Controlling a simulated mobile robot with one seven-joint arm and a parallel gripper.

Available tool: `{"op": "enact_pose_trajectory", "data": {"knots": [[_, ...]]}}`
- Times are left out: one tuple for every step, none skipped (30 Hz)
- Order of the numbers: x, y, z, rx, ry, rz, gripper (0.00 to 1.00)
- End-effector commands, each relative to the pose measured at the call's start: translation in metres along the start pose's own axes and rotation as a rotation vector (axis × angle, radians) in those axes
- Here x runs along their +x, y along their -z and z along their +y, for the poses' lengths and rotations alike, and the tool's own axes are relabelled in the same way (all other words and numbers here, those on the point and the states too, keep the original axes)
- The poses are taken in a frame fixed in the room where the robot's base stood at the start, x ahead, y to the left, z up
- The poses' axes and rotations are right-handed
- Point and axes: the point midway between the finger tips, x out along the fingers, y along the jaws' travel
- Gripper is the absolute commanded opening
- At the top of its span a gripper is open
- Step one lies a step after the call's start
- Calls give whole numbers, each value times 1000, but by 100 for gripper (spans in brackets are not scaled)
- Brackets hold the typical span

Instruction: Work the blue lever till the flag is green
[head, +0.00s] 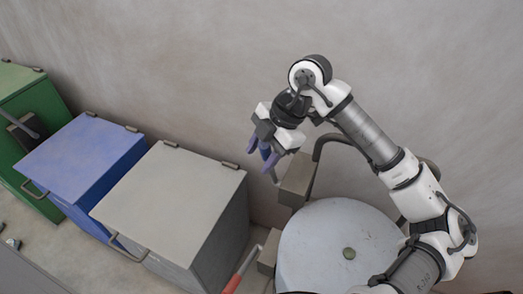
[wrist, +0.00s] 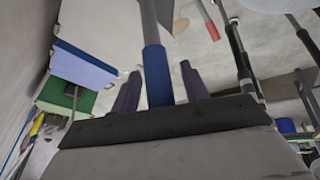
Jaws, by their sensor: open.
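The blue lever shows in the wrist view as a blue grip (wrist: 156,73) on a grey rod. The grip lies between the two dark purple fingers of my gripper, with space on both sides. In the head view my gripper (head: 261,157) is open, above a brown-grey box (head: 297,178) beside the round white drum. A thin rod shows just below the fingers there; the blue grip is hard to tell from them. I cannot make out a flag in either view.
A red-handled lever (head: 232,283) stands lower down by the drum (head: 325,235); its red grip also shows in the wrist view (wrist: 212,31). Grey (head: 170,195), blue (head: 85,155) and green (head: 30,95) bins line the wall at left.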

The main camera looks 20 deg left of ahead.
Motion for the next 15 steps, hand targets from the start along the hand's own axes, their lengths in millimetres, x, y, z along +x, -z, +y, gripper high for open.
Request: {"op": "enact_pose_trajectory", "data": {"knots": [[1, 0, 0, 0, 0, 0, 45], [1, 0, 0, 0, 0, 0, 45], [1, 0, 0, 0, 0, 0, 45], [1, 0, 0, 0, 0, 0, 45], [1, 0, 0, 0, 0, 0, 45], [1, 0, 0, 0, 0, 0, 45], [1, 0, 0, 0, 0, 0, 45], [1, 0, 0, 0, 0, 0, 41], [1, 0, 0, 0, 0, 0, 36], [1, 0, 0, 0, 0, 0, 32], [1, 0, 0, 0, 0, 0, 28], [1, 0, 0, 0, 0, 0, 23], [1, 0, 0, 0, 0, 0, 19], [1, 0, 0, 0, 0, 0, 15], [1, 0, 0, 0, 0, 0, 10]]}}
